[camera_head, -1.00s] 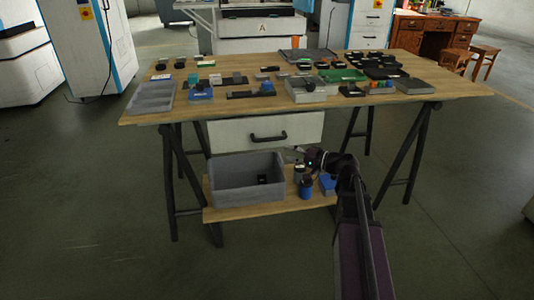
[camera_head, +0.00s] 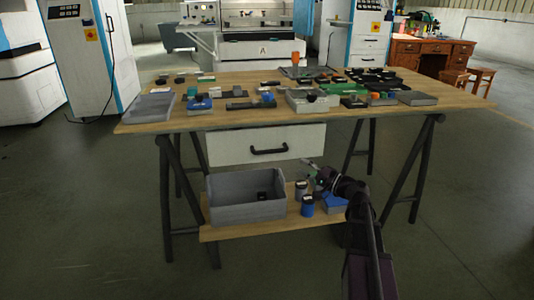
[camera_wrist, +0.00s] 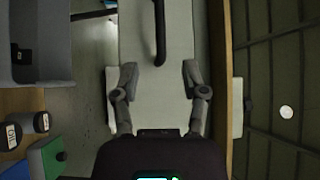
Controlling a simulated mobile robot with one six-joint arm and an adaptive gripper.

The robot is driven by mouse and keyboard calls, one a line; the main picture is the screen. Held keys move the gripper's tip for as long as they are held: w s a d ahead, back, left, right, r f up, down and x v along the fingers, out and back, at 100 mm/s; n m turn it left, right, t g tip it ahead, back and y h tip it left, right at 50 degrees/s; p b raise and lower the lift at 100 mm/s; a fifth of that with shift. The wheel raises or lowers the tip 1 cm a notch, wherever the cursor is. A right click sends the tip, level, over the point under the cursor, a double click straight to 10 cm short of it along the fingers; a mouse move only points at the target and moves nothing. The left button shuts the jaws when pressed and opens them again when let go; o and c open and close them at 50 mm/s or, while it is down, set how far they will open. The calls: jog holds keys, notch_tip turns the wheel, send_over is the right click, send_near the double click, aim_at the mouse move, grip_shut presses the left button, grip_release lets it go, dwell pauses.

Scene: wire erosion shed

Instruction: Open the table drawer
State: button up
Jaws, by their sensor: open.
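The table drawer (camera_head: 228,147) has a white front and hangs under the wooden tabletop. It looks shut. Its dark bar handle (camera_head: 269,151) is at the middle of the front. In the head view my gripper (camera_head: 311,163) is low and right of the handle, near the drawer's lower right corner. In the wrist view the drawer front (camera_wrist: 140,45) runs up the picture, and the handle (camera_wrist: 160,35) is at the top, ahead of the fingertips. My gripper (camera_wrist: 158,77) is open and empty, its fingers spread. The handle is not between the fingertips.
Many small parts cover the tabletop (camera_head: 250,119). Black trestle legs (camera_head: 405,175) flank the drawer. The floor in front is clear.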

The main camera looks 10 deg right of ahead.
aim_at(270, 152)
jog(key=shift+w+a, duration=0.1)
jog(key=shift+w, duration=0.05)
jog(key=p+x, duration=0.1)
jog(key=x, duration=1.2)
jog(key=shift+w+a+p, duration=0.1)
jog(key=shift+a+p, duration=0.1)
jog(key=shift+p, duration=0.2)
